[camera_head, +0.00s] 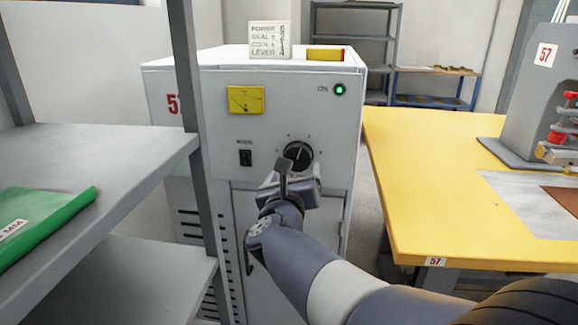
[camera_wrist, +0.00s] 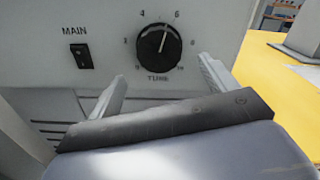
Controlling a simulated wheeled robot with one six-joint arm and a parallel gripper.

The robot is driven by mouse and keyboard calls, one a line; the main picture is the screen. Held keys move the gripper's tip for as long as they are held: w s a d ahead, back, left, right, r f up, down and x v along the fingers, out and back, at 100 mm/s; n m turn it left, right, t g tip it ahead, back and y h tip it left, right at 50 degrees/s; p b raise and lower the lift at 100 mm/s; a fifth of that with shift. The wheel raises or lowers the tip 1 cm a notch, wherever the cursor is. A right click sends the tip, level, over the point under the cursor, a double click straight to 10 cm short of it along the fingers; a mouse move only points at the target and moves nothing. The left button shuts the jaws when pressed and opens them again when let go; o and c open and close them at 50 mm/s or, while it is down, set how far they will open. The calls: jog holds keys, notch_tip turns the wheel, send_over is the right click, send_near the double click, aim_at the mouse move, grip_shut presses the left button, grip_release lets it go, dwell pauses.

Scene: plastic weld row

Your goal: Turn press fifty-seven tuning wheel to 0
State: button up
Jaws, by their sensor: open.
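The tuning wheel is a round black knob (camera_head: 298,155) on the front of a white press cabinet (camera_head: 270,100). In the wrist view the knob (camera_wrist: 159,44) is labelled TUNE and has a numbered scale around it. Its white pointer line aims up and slightly right, between 4 and 6 and nearer 6. My gripper (camera_head: 298,174) is just below and in front of the knob. In the wrist view my gripper (camera_wrist: 163,70) is open, one finger on each side below the knob, with nothing between them. The fingers appear apart from the knob.
A MAIN switch (camera_wrist: 82,56) is left of the knob. A yellow meter (camera_head: 245,99) and a lit green lamp (camera_head: 340,89) are above. A grey shelf (camera_head: 120,150) with a green folder (camera_head: 45,222) stands close left. A yellow table (camera_head: 420,160) labelled 57 is at right.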

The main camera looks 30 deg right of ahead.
aim_at(298, 162)
jog(key=x, duration=0.6)
jog(key=shift+b, duration=0.35)
jog(key=c, duration=1)
